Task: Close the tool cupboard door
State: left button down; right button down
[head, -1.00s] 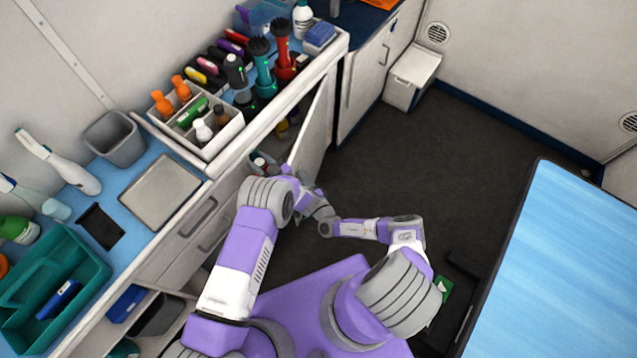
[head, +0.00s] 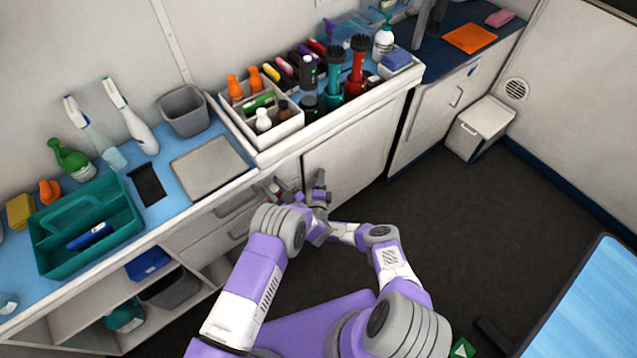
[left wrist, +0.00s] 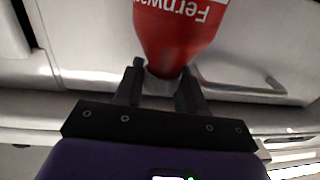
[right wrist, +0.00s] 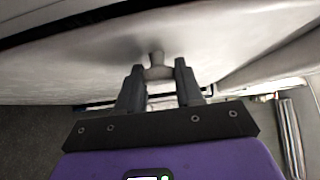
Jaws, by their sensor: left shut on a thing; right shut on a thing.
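The white tool cupboard door (head: 350,150) is under the counter in the head view. It looks nearly in line with the cupboard front; I cannot tell whether a small gap remains. My right gripper (right wrist: 158,76) is shut on the door's small grey knob (right wrist: 157,58); in the head view this gripper (head: 319,187) is at the door's left side. My left gripper (left wrist: 161,88) is shut on the narrow end of a red bottle (left wrist: 178,35) with white lettering. In the head view the left gripper (head: 272,190) is by the drawers, and the bottle is not clearly visible there.
White drawers (head: 225,215) and open shelves stand left of the door. The counter above bears a white bottle caddy (head: 285,132), clippers and a teal tote (head: 60,260). A white bin (head: 482,125) stands at right.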

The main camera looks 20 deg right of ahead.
pick_arm(q)
jog(key=shift+a, duration=0.15)
pick_arm(e)
jog(key=shift+w+a+r, duration=0.1)
jog(key=shift+w+r, duration=0.4)
jog(key=shift+w, duration=0.05)
jog(key=c, duration=0.8)
grip_release()
pick_arm(q)
jog(key=shift+w+r+p, duration=0.25)
jog(key=shift+p, duration=0.15)
pick_arm(e)
jog(key=shift+s+a, duration=0.35)
jog(key=shift+s, duration=0.05)
pick_arm(q)
notch_tip(320, 180, up, 2)
jog(key=shift+w+p, duration=0.1)
jog(key=shift+p, duration=0.95)
pick_arm(e)
jog(key=v, duration=0.8)
jog(key=f+v, duration=0.1)
jog(key=v, duration=0.3)
jog(key=shift+s+d, duration=0.15)
jog(key=shift+d, duration=0.25)
jog(key=shift+d, duration=0.1)
